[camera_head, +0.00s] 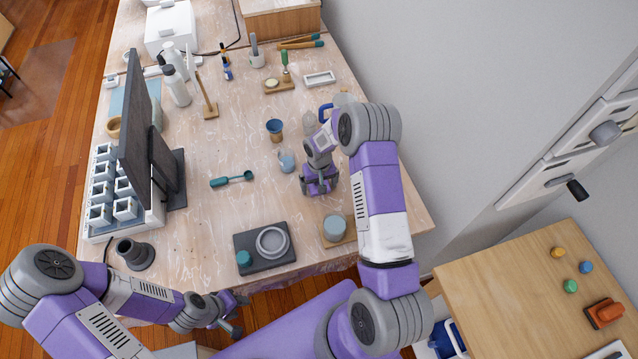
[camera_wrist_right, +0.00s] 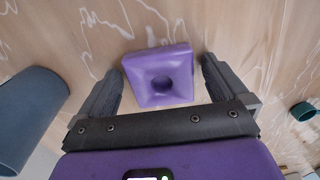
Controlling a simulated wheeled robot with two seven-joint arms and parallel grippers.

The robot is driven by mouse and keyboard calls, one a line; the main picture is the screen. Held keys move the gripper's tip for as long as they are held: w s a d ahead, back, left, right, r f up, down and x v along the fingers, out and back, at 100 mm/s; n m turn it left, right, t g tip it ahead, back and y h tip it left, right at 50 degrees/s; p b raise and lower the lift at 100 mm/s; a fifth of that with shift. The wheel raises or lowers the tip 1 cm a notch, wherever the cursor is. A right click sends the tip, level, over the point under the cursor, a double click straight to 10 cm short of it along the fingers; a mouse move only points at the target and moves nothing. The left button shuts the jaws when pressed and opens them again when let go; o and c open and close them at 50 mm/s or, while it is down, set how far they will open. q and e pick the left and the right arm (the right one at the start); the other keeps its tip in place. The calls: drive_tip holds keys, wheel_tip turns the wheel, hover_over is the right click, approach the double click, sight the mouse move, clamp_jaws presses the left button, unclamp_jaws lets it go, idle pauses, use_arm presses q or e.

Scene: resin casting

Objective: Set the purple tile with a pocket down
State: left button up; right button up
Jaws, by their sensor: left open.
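The purple tile (camera_wrist_right: 156,58), a square block with a round pocket in its face, shows in the right wrist view. It appears to lie on the marbled worktop (camera_head: 235,150). My right gripper (camera_wrist_right: 160,72) is open, one finger on each side of the tile. A gap shows between the tile and the right-hand finger; the left-hand finger is close to its edge. In the head view my right gripper (camera_head: 319,186) is low over the right part of the worktop and hides the tile. My left gripper (camera_head: 228,312) is open and empty off the worktop's front edge.
Near the right gripper are a grey-blue jug (camera_head: 287,162), a blue cup (camera_head: 275,130) and a grey-green cylinder (camera_head: 335,228). A dark tray (camera_head: 253,258) sits at the front. A monitor (camera_head: 138,125) stands at the left.

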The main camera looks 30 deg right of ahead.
drive_tip(key=shift+r, duration=0.1)
drive_tip(key=shift+r+p, duration=0.2)
drive_tip(key=shift+p, duration=0.1)
wheel_tip(320, 180, up, 12)
drive_tip(key=p, duration=0.1)
drive_tip(key=shift+f, duration=0.1)
idle(0.4)
